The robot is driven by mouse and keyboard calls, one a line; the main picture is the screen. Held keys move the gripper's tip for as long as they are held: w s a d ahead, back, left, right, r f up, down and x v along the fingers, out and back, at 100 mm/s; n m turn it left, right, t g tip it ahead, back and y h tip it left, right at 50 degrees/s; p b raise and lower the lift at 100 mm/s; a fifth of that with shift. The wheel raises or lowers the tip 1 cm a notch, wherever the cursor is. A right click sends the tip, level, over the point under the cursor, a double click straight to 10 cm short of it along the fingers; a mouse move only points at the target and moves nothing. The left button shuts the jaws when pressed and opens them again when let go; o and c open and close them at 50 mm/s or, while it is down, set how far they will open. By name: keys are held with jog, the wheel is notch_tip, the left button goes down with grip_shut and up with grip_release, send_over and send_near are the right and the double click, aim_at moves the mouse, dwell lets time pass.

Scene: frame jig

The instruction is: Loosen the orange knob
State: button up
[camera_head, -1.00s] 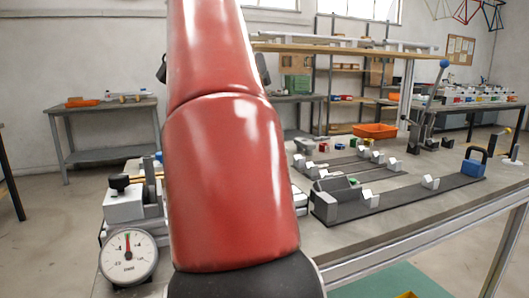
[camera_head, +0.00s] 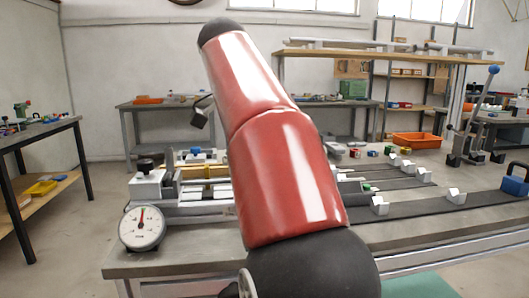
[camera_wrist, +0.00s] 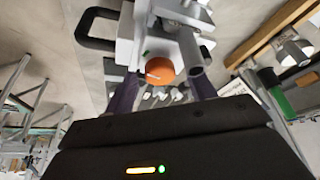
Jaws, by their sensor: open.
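The orange knob (camera_wrist: 160,71) shows in the wrist view as a round orange disc with a small white mark, on a grey and white fixture (camera_wrist: 150,45). My gripper (camera_wrist: 164,89) is open, with one dark finger to each side of the knob in the picture. I cannot tell whether the fingers reach as far as the knob, and I see no contact. In the head view my red arm stands in front of the bench and the knob does not show.
In the head view the bench (camera_head: 180,262) carries a dial gauge (camera_head: 142,227), a clamp block with a black knob (camera_head: 146,180) and dark rails with white blocks (camera_head: 457,196). A black loop handle (camera_wrist: 92,28) lies left of the knob in the wrist view.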

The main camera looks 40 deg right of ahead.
jog(key=c, duration=1)
jog(key=shift+o, duration=0.2)
jog(key=shift+n, duration=0.3)
jog(key=n+t, duration=0.1)
jog(key=n, duration=0.2)
jog(key=shift+s+n+t+b, duration=0.15)
jog(key=shift+n+t+b, duration=0.15)
jog(key=shift+b, duration=0.05)
jog(key=n, duration=0.2)
jog(key=n+t+y, duration=0.1)
jog(key=n, duration=0.2)
jog(key=shift+s+d+t+p, duration=0.1)
jog(key=shift+s+t+p, duration=0.1)
jog(key=shift+t+p, duration=0.15)
jog(key=n, duration=0.2)
jog(key=n+y, duration=0.1)
jog(key=n, duration=0.1)
jog(key=n+t+y, duration=0.1)
jog(key=shift+s+d+n, duration=0.1)
jog(key=shift+d+n, duration=0.15)
jog(key=shift+n, duration=0.15)
jog(key=shift+d+n+y, duration=0.15)
jog(key=shift+n+y, duration=0.85)
jog(key=shift+n, duration=1.3)
